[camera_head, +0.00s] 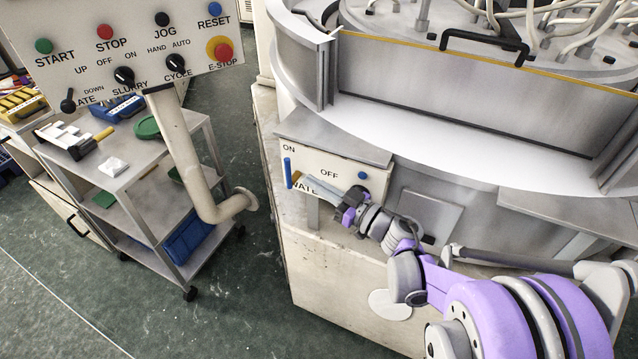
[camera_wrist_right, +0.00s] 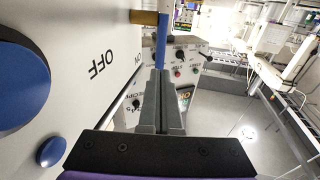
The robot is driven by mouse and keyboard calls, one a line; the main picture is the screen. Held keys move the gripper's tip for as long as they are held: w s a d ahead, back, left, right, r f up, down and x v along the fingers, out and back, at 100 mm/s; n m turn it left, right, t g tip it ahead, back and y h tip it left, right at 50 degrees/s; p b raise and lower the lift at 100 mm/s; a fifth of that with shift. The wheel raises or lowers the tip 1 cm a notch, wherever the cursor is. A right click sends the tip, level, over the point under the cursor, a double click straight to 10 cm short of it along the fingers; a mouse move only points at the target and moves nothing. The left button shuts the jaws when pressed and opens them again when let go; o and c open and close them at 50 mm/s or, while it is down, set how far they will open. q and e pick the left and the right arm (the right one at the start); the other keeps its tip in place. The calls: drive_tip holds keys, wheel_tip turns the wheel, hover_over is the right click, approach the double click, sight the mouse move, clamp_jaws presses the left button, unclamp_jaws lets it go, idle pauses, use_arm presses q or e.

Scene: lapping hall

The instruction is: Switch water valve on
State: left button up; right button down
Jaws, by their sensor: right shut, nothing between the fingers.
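The water valve panel (camera_head: 328,166) is a pale plate on the machine's side, lettered ON, OFF and a partly covered WATER. Its blue lever handle (camera_head: 287,172) stands roughly upright at the left edge, below ON. In the right wrist view the blue lever (camera_wrist_right: 163,40) shows beyond my fingertips, by a brass stem (camera_wrist_right: 149,17). My right gripper (camera_head: 303,182) is shut and empty, its fingers reaching left across the panel to near the lever. I cannot tell whether the tips touch it. The fingers hide part of the lettering. My left gripper is not in view.
A control box (camera_head: 130,45) with coloured buttons hangs on a bent pale pipe (camera_head: 185,150) at the left. A grey trolley (camera_head: 150,165) carrying several items stands behind it. The round metal machine rim (camera_head: 450,150) lies above the panel. Green floor (camera_head: 240,290) is clear at lower left.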

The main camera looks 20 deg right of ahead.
drive_tip(key=v, duration=0.9)
drive_tip(key=shift+s+r, duration=0.3)
drive_tip(key=shift+r, duration=0.1)
drive_tip(key=shift+d, duration=0.2)
